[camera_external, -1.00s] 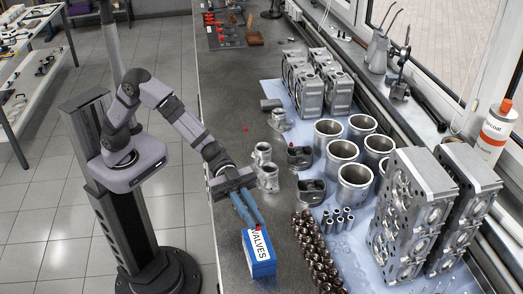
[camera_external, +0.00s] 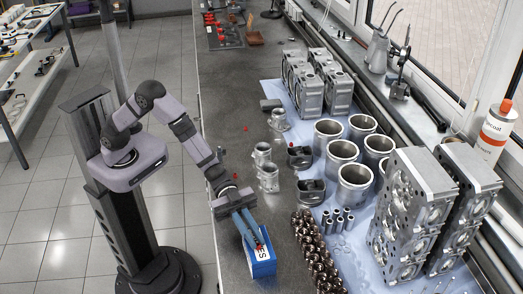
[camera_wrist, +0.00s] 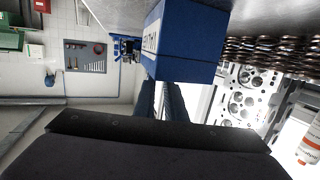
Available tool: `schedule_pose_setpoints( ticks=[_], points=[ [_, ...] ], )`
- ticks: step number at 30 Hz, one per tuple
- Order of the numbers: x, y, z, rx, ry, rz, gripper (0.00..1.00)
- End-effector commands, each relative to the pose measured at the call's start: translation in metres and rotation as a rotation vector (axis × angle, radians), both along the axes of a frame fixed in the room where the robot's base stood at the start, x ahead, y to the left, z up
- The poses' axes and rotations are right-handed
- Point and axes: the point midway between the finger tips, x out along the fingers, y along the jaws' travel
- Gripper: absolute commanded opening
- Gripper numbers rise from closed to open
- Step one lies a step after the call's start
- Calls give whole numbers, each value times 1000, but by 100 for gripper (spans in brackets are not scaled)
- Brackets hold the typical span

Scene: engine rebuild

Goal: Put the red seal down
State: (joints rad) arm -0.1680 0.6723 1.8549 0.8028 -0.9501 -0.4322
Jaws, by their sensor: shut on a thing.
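In the external view my gripper (camera_external: 254,243) has its blue fingers reaching down over the top of a blue box (camera_external: 262,267) on the bench. The red seal (camera_external: 259,247) is a small red spot at the fingertips, and the gripper is shut on it. I cannot tell whether the seal touches the box. The fingers hide most of the box's white label. In the wrist view the blue box (camera_wrist: 190,38) stands at the far end of the fingers, and the seal is not visible there.
Springs (camera_external: 318,250) stand in rows right of the box. Small red pieces (camera_external: 246,128) lie on the bench.

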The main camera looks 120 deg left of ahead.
Motion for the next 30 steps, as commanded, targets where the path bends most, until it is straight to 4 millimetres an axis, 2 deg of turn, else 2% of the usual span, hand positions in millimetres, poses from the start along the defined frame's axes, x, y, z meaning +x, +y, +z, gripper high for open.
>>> schedule_pose_setpoints(
  ticks=[9, 10, 12, 25, 30],
  points=[
    [0, 0, -4, 0, 0, 0, 0],
    [0, 0, -3, 0, 0, 0, 15],
    [0, 0, -3, 0, 0, 0, 29],
    [-1, 1, 2, 0, 0, 1, 29],
    [-16, 9, 2, 0, 1, 3, 29]
  ],
)
